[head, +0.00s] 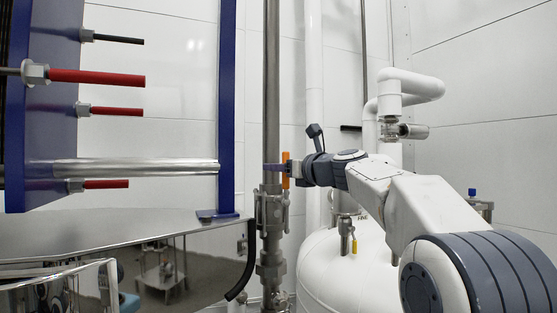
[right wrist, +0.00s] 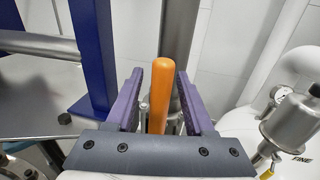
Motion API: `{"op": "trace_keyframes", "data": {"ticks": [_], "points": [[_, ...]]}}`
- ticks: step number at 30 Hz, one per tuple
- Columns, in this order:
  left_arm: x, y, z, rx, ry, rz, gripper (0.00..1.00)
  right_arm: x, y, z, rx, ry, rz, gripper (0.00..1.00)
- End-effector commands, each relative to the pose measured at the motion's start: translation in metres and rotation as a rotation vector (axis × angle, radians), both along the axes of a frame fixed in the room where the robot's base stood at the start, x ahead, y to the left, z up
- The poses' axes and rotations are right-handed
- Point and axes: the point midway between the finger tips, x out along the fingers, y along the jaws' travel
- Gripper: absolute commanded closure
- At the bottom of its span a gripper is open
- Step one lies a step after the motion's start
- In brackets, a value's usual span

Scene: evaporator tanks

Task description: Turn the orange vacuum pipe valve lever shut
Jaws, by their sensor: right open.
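The orange valve lever (head: 285,170) stands upright beside the vertical steel vacuum pipe (head: 271,110), above the metal valve body (head: 271,208). In the right wrist view the lever (right wrist: 159,95) rises between the two purple fingers of my right gripper (right wrist: 160,97). The fingers are open, with a gap on each side of the lever. In the head view my right gripper (head: 278,168) reaches in from the right at the lever's height. The lower end of the lever is hidden behind the gripper's palm in the wrist view. My left gripper is not in view.
A blue frame post (head: 226,110) stands left of the pipe. Red-sleeved rods (head: 97,77) stick out at the upper left. A shiny round tank top (head: 110,235) lies lower left. A white tank (head: 340,270) with fittings stands below my right arm.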

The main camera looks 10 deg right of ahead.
Motion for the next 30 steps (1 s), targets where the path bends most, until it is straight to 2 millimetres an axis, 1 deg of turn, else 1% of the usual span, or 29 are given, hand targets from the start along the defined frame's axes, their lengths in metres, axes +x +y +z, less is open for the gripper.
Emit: {"op": "trace_keyframes", "data": {"ticks": [3,10,11,12,14,15,30], "points": [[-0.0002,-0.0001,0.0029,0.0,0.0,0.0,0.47,0.0044,0.002,0.0005,0.0,-0.001,0.0,0.47],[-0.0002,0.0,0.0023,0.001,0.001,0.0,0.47,0.0047,0.0019,-0.0003,-0.001,-0.001,0.0,0.47],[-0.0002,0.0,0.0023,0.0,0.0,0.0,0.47,0.0047,0.002,-0.0003,-0.001,-0.001,0.0,0.54],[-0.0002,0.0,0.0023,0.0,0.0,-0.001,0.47,0.0047,0.002,-0.0003,-0.001,-0.001,0.0,0.7],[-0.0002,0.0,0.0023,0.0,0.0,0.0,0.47,0.0046,0.002,-0.0003,-0.001,-0.001,0.0,0.93],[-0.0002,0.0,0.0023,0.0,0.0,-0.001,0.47,0.0046,0.002,-0.0003,-0.001,0.0,0.0,1.0],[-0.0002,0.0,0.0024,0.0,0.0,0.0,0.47,0.0044,0.0019,-0.0002,-0.001,0.0,0.0,1.0]]}}
